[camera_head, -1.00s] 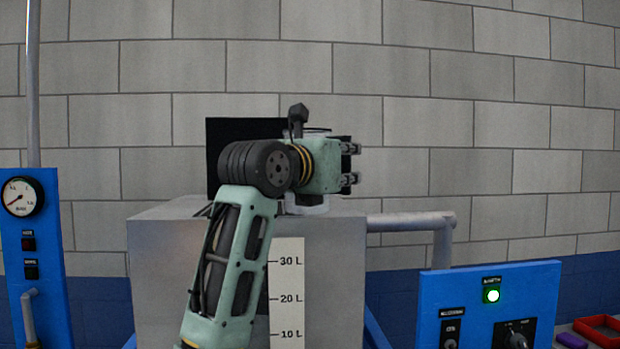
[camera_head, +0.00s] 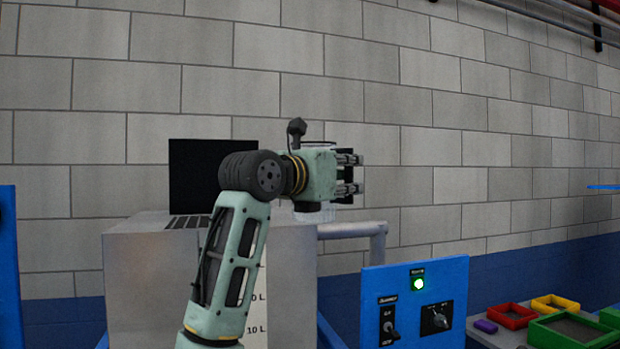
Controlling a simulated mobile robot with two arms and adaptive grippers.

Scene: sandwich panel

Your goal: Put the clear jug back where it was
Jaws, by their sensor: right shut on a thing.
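My right gripper (camera_head: 350,175) is in the middle of the head view, at the end of my green and black arm, with its fingers pointing right. It is shut on the clear jug (camera_head: 316,214). Only a pale lower part and a faint rim of the jug show around the gripper body, which hides the rest. The jug is above the height of the grey tank's top (camera_head: 140,224), near its right edge in the picture. My left gripper is not in view.
A dark laptop-like screen (camera_head: 192,160) stands on the tank. A pipe (camera_head: 350,230) leaves the tank's right side. A blue control panel (camera_head: 445,280) with a lit green lamp stands right. Coloured trays (camera_head: 557,304) lie on a bench at lower right.

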